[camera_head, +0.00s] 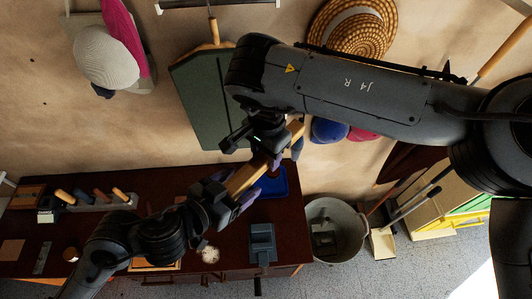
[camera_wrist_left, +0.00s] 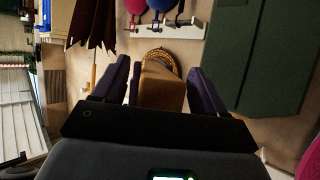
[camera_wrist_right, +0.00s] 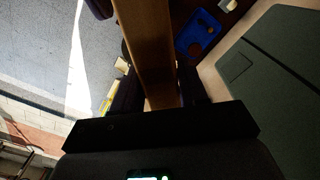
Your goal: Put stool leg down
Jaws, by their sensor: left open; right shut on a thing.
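The stool leg is a square wooden bar (camera_head: 244,181), held at a slant above the workbench. My right gripper (camera_head: 281,151) is shut on it near its upper end. In the right wrist view the leg (camera_wrist_right: 147,45) runs between the fingers. My left gripper (camera_head: 236,188) is at the leg's lower end with its jaws open. In the left wrist view the leg's end (camera_wrist_left: 160,88) stands between the two spread fingers, with a gap on the right side. Whether the left finger touches it, I cannot tell.
The dark red workbench (camera_head: 160,225) carries a blue tray (camera_head: 273,184), a tool rack (camera_head: 97,198) and a grey device (camera_head: 262,243). A metal bucket (camera_head: 345,222) stands to the right on the floor. A green panel (camera_head: 204,100) and several hats are on the wall.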

